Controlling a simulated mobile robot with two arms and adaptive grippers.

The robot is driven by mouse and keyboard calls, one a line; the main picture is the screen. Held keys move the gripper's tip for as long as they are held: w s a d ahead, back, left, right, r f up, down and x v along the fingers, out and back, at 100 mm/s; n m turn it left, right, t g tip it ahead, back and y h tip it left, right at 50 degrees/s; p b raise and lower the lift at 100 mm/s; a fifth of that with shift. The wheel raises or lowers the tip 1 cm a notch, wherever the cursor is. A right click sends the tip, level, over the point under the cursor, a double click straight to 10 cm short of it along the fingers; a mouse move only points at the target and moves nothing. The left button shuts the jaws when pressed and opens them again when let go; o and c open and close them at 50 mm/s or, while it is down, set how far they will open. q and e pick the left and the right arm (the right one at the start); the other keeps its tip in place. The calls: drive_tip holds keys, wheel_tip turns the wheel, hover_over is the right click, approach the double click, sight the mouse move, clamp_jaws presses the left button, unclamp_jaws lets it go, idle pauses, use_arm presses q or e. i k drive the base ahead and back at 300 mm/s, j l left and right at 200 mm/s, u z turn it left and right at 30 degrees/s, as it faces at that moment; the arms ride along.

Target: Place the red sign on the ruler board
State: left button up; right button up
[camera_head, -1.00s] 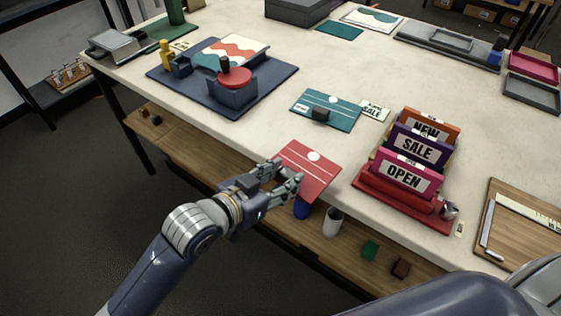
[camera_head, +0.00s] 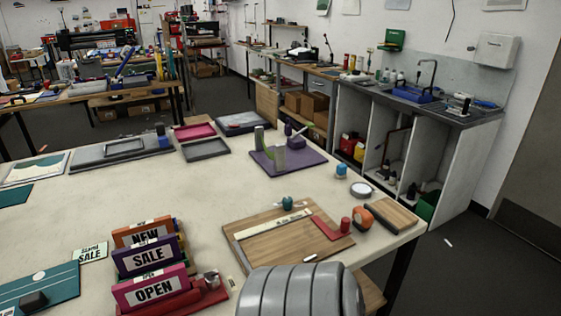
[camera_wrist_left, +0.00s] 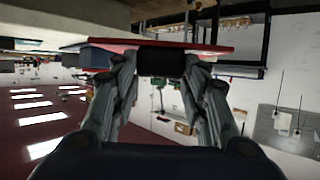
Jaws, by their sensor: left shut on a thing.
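My left gripper (camera_wrist_left: 166,68) shows in the left wrist view, with its two fingers closed on a dark block at the middle of the red sign (camera_wrist_left: 115,42). The sign is seen nearly edge-on, as a thin red strip across the fingertips. Neither the sign nor the left gripper is in the head view. The ruler board (camera_head: 270,246) is a wooden board on the right part of the table in the head view. A pale ruler (camera_head: 272,224) and a red angle piece (camera_head: 327,228) lie on it. My right gripper is not in view.
A rack with NEW, SALE and OPEN signs (camera_head: 150,265) stands left of the board. A tape dispenser (camera_head: 362,219), a wooden block (camera_head: 391,214) and a teal knob (camera_head: 288,203) are around it. A purple mat (camera_head: 300,166) lies behind. My grey arm link covers the front.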

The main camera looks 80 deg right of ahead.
sight(283, 244)
drive_tip(key=k+l+z, duration=0.1)
drive_tip(key=k+l, duration=0.35)
drive_tip(key=l, duration=0.15)
drive_tip(key=k+l+z, duration=0.15)
drive_tip(key=l, duration=0.2)
drive_tip(key=k+l, duration=0.25)
drive_tip(key=k+l+z, duration=0.15)
drive_tip(key=l, duration=0.25)
drive_tip(key=k+l, duration=0.2)
drive_tip(key=l, duration=0.15)
drive_tip(key=k+l+z, duration=0.15)
drive_tip(key=l, duration=0.25)
